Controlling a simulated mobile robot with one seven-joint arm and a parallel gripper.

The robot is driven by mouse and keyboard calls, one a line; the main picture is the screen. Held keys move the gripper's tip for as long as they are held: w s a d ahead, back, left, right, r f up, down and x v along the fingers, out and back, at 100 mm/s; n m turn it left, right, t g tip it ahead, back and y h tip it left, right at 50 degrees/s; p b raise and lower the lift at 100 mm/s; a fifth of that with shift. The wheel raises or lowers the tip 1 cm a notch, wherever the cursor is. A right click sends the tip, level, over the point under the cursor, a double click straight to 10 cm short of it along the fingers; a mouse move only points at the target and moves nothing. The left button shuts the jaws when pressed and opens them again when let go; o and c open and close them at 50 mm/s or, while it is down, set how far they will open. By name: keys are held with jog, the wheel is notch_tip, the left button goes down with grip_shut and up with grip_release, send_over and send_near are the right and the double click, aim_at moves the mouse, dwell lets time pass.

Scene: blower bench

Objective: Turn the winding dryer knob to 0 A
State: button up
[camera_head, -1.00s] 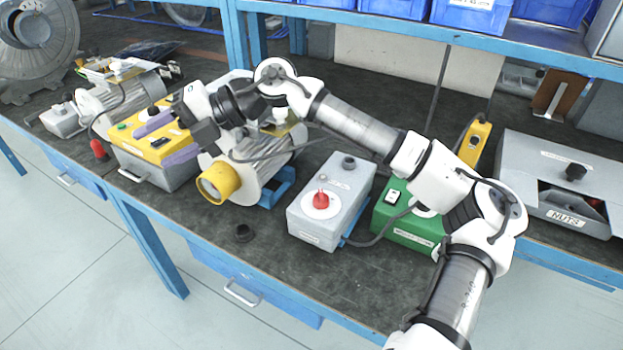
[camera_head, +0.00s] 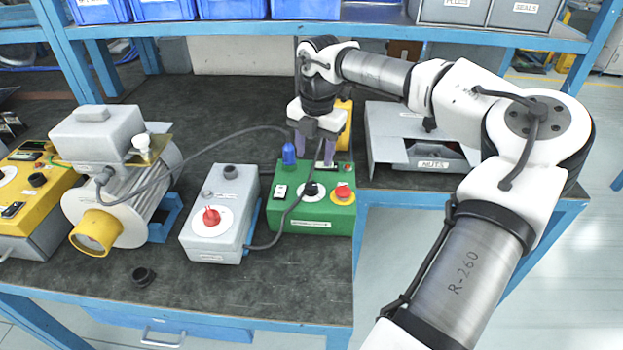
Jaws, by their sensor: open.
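A green box (camera_head: 329,222) stands at the front right of the bench. On its top are a black knob (camera_head: 311,190) on a white dial, a white switch (camera_head: 280,190), a blue lamp-like part (camera_head: 289,155) and a red button (camera_head: 343,193) on yellow. My gripper (camera_head: 316,163) points down over the back of this box, with its purple fingers apart and nothing seen between them. A grey box (camera_head: 223,238) to the left has a red knob (camera_head: 211,215) on a white dial. The labels are too small to read, so I cannot tell which is the winding dryer.
A motor with a yellow end (camera_head: 97,232) and a yellow box (camera_head: 28,203) stand at left. A small black ring (camera_head: 143,276) lies near the front edge. A grey NUTS tray (camera_head: 389,147) is at right. Cables cross near the boxes.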

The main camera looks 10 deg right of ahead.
aim_at(312, 185)
jog(key=f, duration=0.3)
jog(key=f+p, duration=0.1)
jog(key=f, duration=0.5)
jog(key=shift+w+a+f+p, duration=0.15)
jog(key=shift+a+f+p, duration=0.05)
jog(key=shift+a+p, duration=0.1)
jog(key=shift+c, duration=0.4)
jog(key=c, duration=0.9)
